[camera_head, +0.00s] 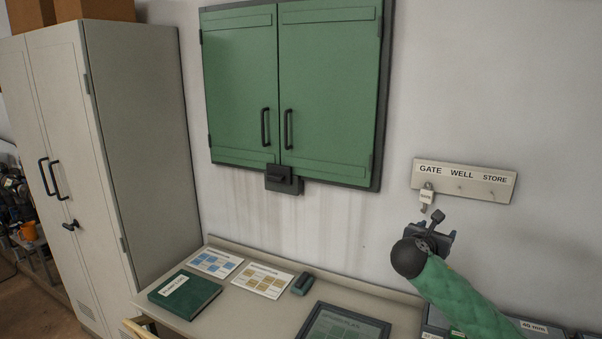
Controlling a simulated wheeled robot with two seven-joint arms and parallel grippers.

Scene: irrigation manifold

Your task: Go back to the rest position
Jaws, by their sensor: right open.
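My right gripper (430,215) is at the right of the view, at the end of my green-sleeved arm. It is raised in front of the wall, just below the key board (465,181) labelled GATE, WELL and STORE. A key with a pale tag (426,196) hangs at the GATE place, just above the gripper's fingers. I see nothing held between the fingers, though they are small and partly hidden by the wrist. The WELL and STORE places show bare hooks. My left gripper is not in view.
A green wall cabinet (330,90) is shut, with a dark latch (283,178) below. A desk (245,318) below carries a green book (185,294), two cards, a small dark device (303,284) and a framed panel (343,325). A tall grey locker (140,130) stands left.

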